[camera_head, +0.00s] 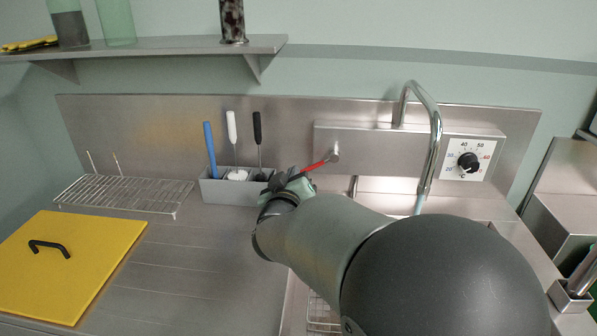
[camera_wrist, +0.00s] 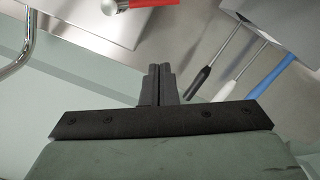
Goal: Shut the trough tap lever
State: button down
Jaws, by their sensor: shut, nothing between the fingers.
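The red tap lever (camera_head: 315,165) sticks out from its steel pivot on the front of the wall-mounted steel tap box (camera_head: 365,150), slanting down to the left. It also shows at the top edge of the wrist view (camera_wrist: 150,3), partly cut off. The curved steel spout (camera_head: 436,130) rises from the box and bends down; a pale bluish streak, like water, shows below its mouth. My gripper (camera_head: 288,180) is just left of and below the lever. In the wrist view its two fingers (camera_wrist: 158,72) are together, empty, with a gap between them and the lever.
A grey holder (camera_head: 228,192) with blue, white and black-handled tools stands close left of my gripper. A wire rack (camera_head: 125,193) and yellow board (camera_head: 70,262) lie further left. A temperature dial (camera_head: 468,162) sits right of the spout. A shelf (camera_head: 150,47) hangs above.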

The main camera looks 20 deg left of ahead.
jog(key=p, duration=0.1)
send_over(308, 168)
jog(key=s+a, duration=0.1)
jog(key=s, duration=0.3)
jog(key=f, duration=0.1)
jog(key=w+d+f, duration=0.1)
jog(key=f, duration=0.1)
jog(key=shift+w+d+f, duration=0.2)
jog(key=shift+w+f, duration=0.05)
jog(key=shift+f, duration=0.15)
jog(key=shift+w+d+f, duration=0.1)
jog(key=shift+d, duration=0.1)
